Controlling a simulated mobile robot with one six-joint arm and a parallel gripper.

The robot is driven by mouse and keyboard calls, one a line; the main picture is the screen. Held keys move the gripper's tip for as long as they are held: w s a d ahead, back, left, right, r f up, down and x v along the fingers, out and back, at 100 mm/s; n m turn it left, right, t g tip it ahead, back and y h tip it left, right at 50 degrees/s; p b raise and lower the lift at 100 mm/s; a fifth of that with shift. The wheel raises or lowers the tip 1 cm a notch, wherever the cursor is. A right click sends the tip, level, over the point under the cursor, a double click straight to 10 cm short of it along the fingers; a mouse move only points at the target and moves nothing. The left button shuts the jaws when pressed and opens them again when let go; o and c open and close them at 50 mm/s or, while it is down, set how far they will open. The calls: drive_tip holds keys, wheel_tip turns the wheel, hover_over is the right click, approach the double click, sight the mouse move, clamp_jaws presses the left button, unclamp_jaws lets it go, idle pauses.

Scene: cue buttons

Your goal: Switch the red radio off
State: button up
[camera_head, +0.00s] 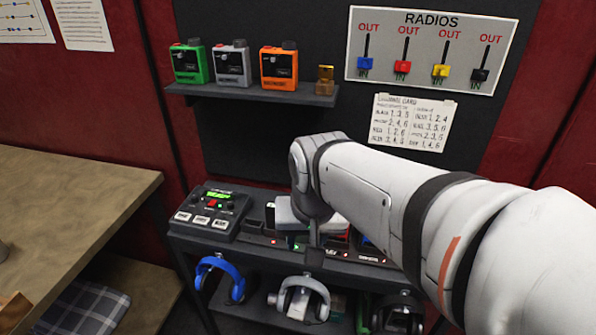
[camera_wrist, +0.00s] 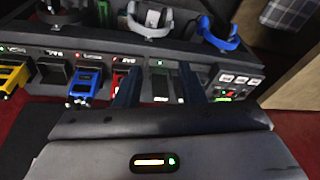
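The red radio (camera_wrist: 118,96) sits in the charging dock (camera_wrist: 225,58) in the wrist view, partly hidden by my left finger. A bit of red (camera_head: 335,222) shows behind my arm in the head view; most of that part is covered. My gripper (camera_wrist: 158,82) is open, its two dark fingers apart over the dock. The gripper (camera_head: 303,240) is also over the dock in the head view. The red radio's switch is not visible.
Blue (camera_wrist: 84,84) and yellow (camera_wrist: 12,78) radios stand left of the red one. A control box (camera_head: 212,209) is at the dock's left end. Headphones (camera_head: 303,297) hang below. A shelf (camera_head: 250,93) holds green, grey and orange radios. A wooden desk (camera_head: 70,215) stands left.

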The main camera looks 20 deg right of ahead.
drive_tip(key=w+d+m+g, duration=0.1)
drive_tip(key=w+d+m, duration=0.3)
drive_tip(key=m, duration=0.4)
drive_tip(key=w+d+f+m+g, duration=0.1)
drive_tip(key=w+d+m, duration=0.4)
drive_tip(key=w+m, duration=0.2)
drive_tip(key=w+d+f+m, duration=0.1)
drive_tip(key=w+d+m, duration=0.3)
drive_tip(key=m, duration=0.5)
drive_tip(key=shift+w+d+m+g+b, duration=0.15)
drive_tip(key=shift+w+m+g+b, duration=0.25)
drive_tip(key=shift+w, duration=0.55)
drive_tip(key=shift+w+d+f, duration=0.1)
drive_tip(key=shift+d+f, duration=0.05)
wheel_tip(320, 180, down, 8)
drive_tip(key=shift+r+p, duration=0.2)
drive_tip(key=shift+p, duration=0.2)
drive_tip(key=shift+c, duration=0.4)
clamp_jaws()
